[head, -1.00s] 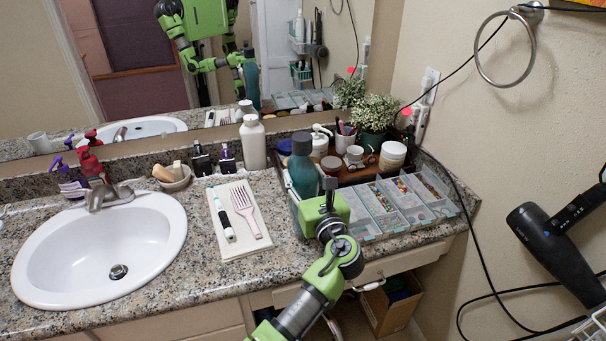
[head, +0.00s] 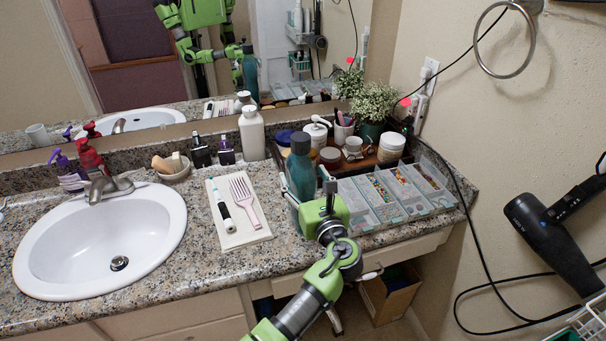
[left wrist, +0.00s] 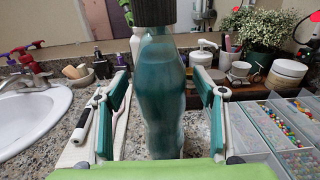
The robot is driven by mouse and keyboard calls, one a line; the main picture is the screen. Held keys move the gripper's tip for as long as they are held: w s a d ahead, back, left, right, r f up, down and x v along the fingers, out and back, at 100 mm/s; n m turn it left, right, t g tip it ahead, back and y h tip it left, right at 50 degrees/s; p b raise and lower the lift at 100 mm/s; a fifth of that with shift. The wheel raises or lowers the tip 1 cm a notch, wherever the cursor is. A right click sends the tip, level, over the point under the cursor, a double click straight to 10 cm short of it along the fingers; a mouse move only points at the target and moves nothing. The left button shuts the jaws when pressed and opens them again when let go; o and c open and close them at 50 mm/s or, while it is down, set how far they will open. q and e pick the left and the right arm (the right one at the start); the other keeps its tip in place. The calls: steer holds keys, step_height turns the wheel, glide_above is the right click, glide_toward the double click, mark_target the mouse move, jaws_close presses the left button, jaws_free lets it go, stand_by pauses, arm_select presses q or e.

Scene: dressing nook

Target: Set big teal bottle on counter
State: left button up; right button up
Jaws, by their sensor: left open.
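The big teal bottle (head: 301,168) with a dark cap stands upright on the granite counter (head: 185,262), just left of the clear bead organizer. In the left wrist view the bottle (left wrist: 160,95) fills the middle, its cap top cut off by the frame edge. My left gripper (head: 306,198) is open, with one finger on each side of the bottle. In the left wrist view gaps show between the bottle and both fingers of the gripper (left wrist: 160,112). The bottle's lower part is partly hidden by the gripper in the head view. My right gripper is not in view.
A white tray (head: 230,232) with a toothbrush and pink comb lies left of the bottle. The bead organizer (head: 360,222) is close on the right. A white bottle (head: 252,135) and a wooden tray of jars stand behind. The sink (head: 70,255) is far left.

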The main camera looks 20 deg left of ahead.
arm_select(q)
steer(key=p+v, duration=0.3)
steer(key=v, duration=0.8)
steer(key=shift+p, duration=0.35)
